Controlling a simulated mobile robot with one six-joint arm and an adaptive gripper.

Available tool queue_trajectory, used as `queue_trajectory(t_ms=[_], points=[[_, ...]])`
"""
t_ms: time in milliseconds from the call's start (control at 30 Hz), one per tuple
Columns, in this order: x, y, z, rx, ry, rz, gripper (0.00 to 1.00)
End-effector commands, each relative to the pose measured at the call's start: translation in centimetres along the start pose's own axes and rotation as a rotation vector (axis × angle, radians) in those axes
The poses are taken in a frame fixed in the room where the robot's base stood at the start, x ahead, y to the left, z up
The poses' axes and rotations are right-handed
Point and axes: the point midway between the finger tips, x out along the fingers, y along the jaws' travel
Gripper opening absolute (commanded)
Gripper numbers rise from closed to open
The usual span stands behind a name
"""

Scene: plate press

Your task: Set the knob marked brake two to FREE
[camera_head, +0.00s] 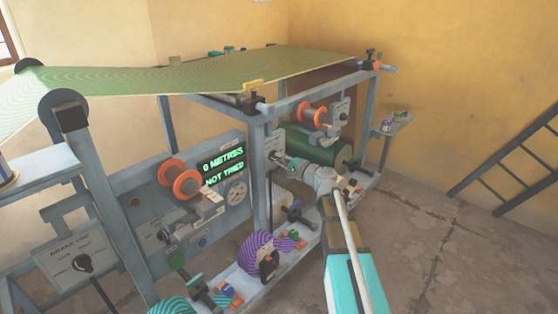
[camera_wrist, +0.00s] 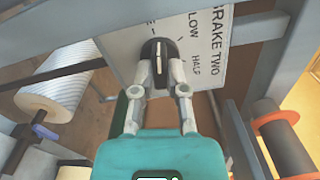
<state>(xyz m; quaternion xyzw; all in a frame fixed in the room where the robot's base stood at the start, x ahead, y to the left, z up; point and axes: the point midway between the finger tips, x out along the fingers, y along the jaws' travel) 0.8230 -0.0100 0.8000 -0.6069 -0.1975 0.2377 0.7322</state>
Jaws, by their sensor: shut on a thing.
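The black knob (camera_wrist: 158,52) with a white pointer line sits on a white plate marked BRAKE TWO (camera_wrist: 207,50). LOW and HALF are readable on the plate; another marking is partly hidden behind my fingers. The pointer line runs up and down in the wrist view. My gripper (camera_wrist: 158,72) is shut on the knob, one finger on each side. In the head view my gripper (camera_head: 280,158) reaches the plate (camera_head: 272,143) beside the frame post, and the knob is hidden there.
A second plate, seemingly BRAKE ONE (camera_head: 62,258), with a black knob (camera_head: 83,263) is at lower left. A display (camera_head: 223,165) reads 0 METRES, NOT TRIED. Orange-ended spools (camera_head: 312,115) and frame posts (camera_head: 262,190) stand close to my arm.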

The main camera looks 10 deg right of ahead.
Motion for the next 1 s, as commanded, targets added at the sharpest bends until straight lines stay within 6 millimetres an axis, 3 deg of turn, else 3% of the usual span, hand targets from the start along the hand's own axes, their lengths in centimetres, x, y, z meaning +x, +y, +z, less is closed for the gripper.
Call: queue_trajectory(t_ms=[333,833,867,1000], points=[[-0.18,0.19,0.27,-0.178,-0.004,0.004,0.00],[-0.21,0.21,0.26,-0.207,-0.005,0.005,0.00],[-0.21,0.21,0.26,-0.207,-0.005,0.005,0.20],[-0.18,0.16,0.20,-0.205,-0.003,0.004,0.46]])
